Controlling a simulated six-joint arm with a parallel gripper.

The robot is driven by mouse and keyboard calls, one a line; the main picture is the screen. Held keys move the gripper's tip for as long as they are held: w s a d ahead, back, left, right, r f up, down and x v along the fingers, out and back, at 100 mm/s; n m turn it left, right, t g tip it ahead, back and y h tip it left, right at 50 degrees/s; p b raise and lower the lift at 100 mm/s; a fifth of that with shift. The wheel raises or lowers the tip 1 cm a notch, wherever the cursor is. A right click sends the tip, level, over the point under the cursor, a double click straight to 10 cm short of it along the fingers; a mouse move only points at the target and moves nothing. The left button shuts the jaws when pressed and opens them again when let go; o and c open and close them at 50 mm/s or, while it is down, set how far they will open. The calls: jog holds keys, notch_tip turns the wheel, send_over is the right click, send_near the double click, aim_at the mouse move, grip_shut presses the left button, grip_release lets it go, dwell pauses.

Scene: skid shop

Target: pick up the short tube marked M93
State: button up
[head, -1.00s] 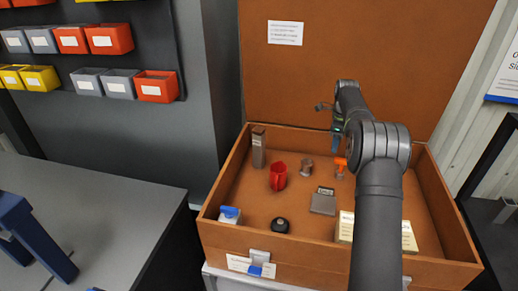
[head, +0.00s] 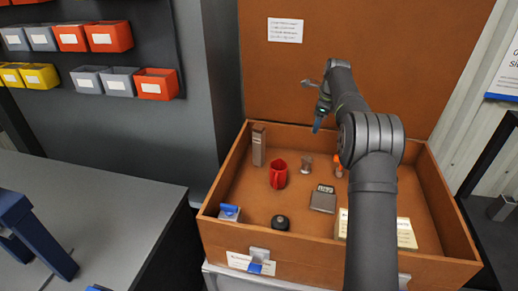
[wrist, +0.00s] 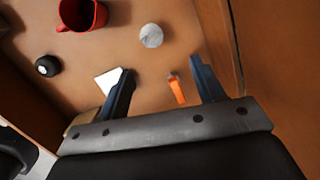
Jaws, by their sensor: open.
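A short grey-brown tube (head: 306,164) stands on the floor of the open wooden chest, right of the red mug. In the wrist view a round grey top (wrist: 151,36) appears to be the same tube seen from above. I cannot read any M93 marking on it. My gripper (head: 318,124) hangs above the chest near its back wall, higher than the tube and apart from it. In the wrist view my gripper (wrist: 162,84) has its two blue fingers spread wide with nothing held, and the tube lies beyond the fingertips.
Around the tube are the red mug (head: 278,175), a tall grey-brown block (head: 258,146), a grey device (head: 323,200), a black round knob (head: 280,223) and an orange item (wrist: 176,90). The chest walls (head: 218,180) surround them; its raised lid (head: 370,60) stands behind.

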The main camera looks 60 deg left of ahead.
jog(key=s+a+r+y, duration=0.1)
jog(key=s+a+y, duration=0.1)
jog(key=s+a, duration=0.3)
jog(key=s+a+r+m+y, duration=0.1)
jog(key=s+a+y, duration=0.2)
jog(key=s+a, duration=0.2)
jog(key=s+a+r+y, duration=0.1)
jog(key=s+a+y, duration=0.2)
jog(key=s+a, duration=0.3)
jog(key=shift+a+r+m, duration=0.25)
jog(key=shift+a+m, duration=0.15)
jog(key=shift+a, duration=0.6)
jog(key=s+a+r+m+t+y, duration=0.1)
jog(key=s+r+m+t+y, duration=0.15)
jog(key=s+m+t, duration=0.6)
jog(key=s+d+f+m+t+h, duration=0.1)
jog(key=s+d+f+m+h, duration=0.25)
jog(key=d, duration=0.25)
jog(key=s+d+f+m+t+h, duration=0.2)
jog(key=d+m, duration=0.3)
send_near(257, 137)
jog(key=x, duration=0.6)
jog(key=shift+s+f, duration=0.2)
jog(key=shift+f, duration=0.15)
jog(key=shift+r+x, duration=0.1)
jog(key=shift+x, duration=1.5)
jog(key=shift+r+x, duration=0.15)
jog(key=shift+x, duration=1.45)
grip_shut()
